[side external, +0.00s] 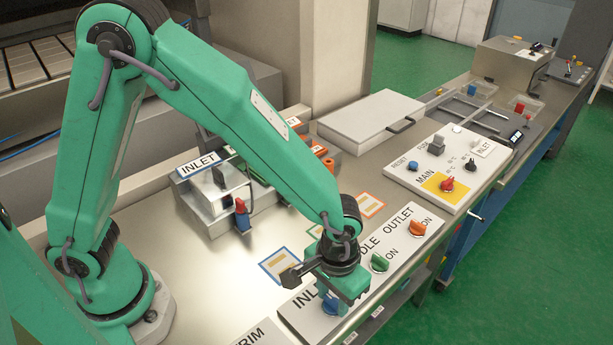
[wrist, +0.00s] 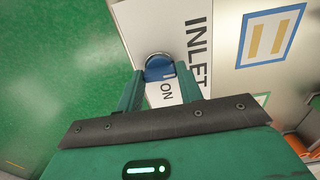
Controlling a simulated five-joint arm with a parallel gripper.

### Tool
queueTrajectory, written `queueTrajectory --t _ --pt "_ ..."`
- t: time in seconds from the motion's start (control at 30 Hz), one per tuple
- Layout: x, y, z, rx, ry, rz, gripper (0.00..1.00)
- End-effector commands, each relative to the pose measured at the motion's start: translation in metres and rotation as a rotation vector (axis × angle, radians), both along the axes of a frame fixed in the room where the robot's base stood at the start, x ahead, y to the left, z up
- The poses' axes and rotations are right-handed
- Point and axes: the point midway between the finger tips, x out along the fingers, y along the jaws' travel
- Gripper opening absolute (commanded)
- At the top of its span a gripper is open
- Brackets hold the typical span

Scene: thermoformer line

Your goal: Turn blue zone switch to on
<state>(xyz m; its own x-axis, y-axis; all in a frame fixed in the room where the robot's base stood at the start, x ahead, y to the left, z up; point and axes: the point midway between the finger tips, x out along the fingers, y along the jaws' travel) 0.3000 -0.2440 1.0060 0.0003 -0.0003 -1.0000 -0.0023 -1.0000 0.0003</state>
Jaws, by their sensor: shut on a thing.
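The blue zone switch (wrist: 158,63) is a round blue knob on a white panel, beside the INLET label, with ON printed near it. In the wrist view my gripper (wrist: 160,74) has its two green fingers on either side of the knob, shut on it. In the side view my gripper (side external: 333,295) is lowered over the near-left end of the zone panel (side external: 347,310), and only a bit of the blue knob (side external: 330,307) shows beneath it. I cannot tell the knob's exact turn angle.
A green switch (side external: 380,262) and an orange switch (side external: 417,228) stand on the same panel, to the right of my gripper. Farther along is the MAIN panel (side external: 401,170) with a red knob (side external: 447,185). A metal INLET box (side external: 215,205) stands behind on the bench.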

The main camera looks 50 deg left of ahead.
Motion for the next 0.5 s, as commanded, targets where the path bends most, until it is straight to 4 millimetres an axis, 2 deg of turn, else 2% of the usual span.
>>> queueTrajectory --t 0.27,0.5 --pt "0.0 0.0002 0.0004 0.0 0.0 -0.054 0.14" --pt "-0.0001 0.0002 0.0004 0.0 0.001 -0.187 0.14"
